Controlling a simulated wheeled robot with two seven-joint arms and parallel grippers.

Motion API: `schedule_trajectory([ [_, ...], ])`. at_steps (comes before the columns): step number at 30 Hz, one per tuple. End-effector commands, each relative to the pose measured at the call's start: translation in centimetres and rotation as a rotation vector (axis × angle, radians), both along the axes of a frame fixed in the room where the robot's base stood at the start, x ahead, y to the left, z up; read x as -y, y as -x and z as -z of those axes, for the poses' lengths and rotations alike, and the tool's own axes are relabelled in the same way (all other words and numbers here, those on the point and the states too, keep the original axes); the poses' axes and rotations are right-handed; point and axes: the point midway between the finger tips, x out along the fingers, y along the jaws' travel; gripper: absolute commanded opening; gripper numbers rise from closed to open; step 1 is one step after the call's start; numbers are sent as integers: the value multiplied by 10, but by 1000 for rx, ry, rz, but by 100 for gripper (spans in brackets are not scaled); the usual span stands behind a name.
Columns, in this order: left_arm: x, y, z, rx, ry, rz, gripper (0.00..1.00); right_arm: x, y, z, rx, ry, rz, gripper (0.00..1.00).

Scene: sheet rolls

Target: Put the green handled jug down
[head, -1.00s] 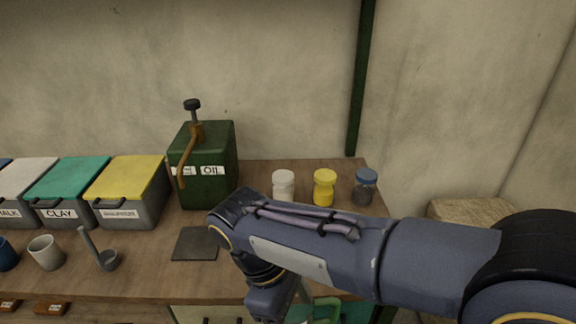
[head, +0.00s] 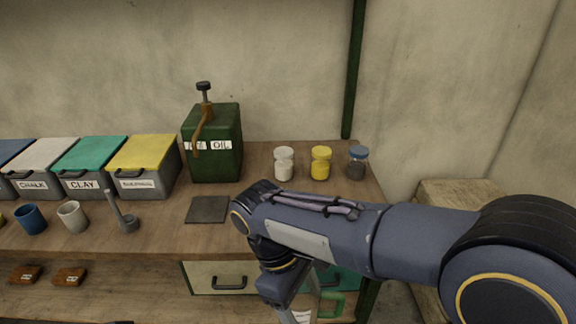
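The green handled jug (head: 333,306) shows only in part at the bottom of the head view, in front of the workbench and below its top. I see its green handle; most of its body is cut off by the frame or hidden by my arm. My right arm reaches in from the right with its wrist bent down just left of the handle. The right gripper's fingertips are hidden or out of frame, so their hold on the jug cannot be made out. My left gripper is not in view.
A dark square mat (head: 208,209) lies bare on the wooden bench (head: 170,232). Behind it stands a green oil can (head: 222,160). A ladle (head: 127,223), cups and labelled bins are left; white (head: 284,164), yellow (head: 320,163) and blue-lidded (head: 357,163) jars are right.

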Motion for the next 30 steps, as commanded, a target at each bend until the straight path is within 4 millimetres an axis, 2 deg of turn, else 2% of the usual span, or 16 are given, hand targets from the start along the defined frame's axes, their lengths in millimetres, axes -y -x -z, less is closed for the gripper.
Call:
schedule_trajectory([
  [5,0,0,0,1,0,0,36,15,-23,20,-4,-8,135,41],
  [11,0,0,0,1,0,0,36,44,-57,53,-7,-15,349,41],
  [14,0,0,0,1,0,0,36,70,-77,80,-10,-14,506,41],
  [18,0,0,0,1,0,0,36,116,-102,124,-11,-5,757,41],
  [24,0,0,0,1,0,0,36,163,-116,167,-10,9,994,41],
  [30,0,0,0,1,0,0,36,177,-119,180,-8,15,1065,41],
])
